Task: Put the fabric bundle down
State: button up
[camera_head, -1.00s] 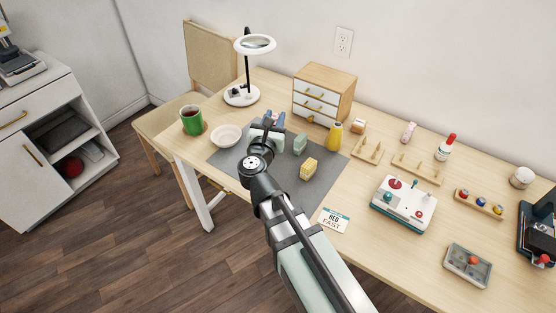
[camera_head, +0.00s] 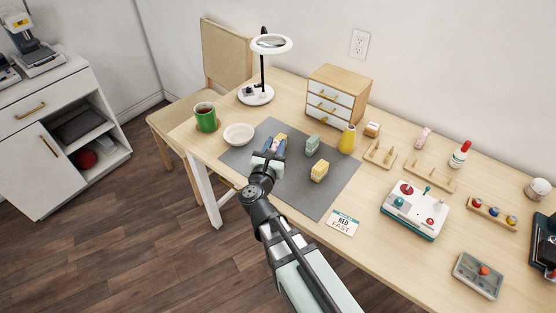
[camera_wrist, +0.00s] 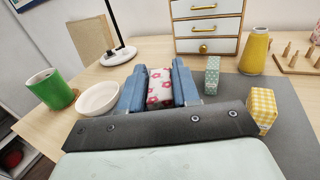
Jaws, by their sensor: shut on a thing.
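My gripper (camera_head: 273,147) is over the left part of the grey mat (camera_head: 322,198), its blue fingers closed around the fabric bundle. In the wrist view the bundle (camera_wrist: 160,88) is white with pink and red flowers, held upright between the two fingers (camera_wrist: 158,80). In the head view only a small part of it shows at the fingers. I cannot tell whether its underside touches the mat. A green dotted bundle (camera_head: 312,145) and a yellow checked bundle (camera_head: 319,172) stand on the mat to the right of my gripper.
A white bowl (camera_head: 238,134) and a green mug (camera_head: 206,118) stand left of the mat. A "RED FAST" card (camera_head: 342,223) lies at the front. The mat's front is clear.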

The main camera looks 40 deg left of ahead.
jog(key=shift+f, duration=3.15)
jog(key=shift+f, duration=0.15)
jog(key=o, duration=1)
jog(key=shift+s+d, duration=0.1)
jog(key=shift+s, duration=0.15)
jog(key=shift+v, duration=3.5)
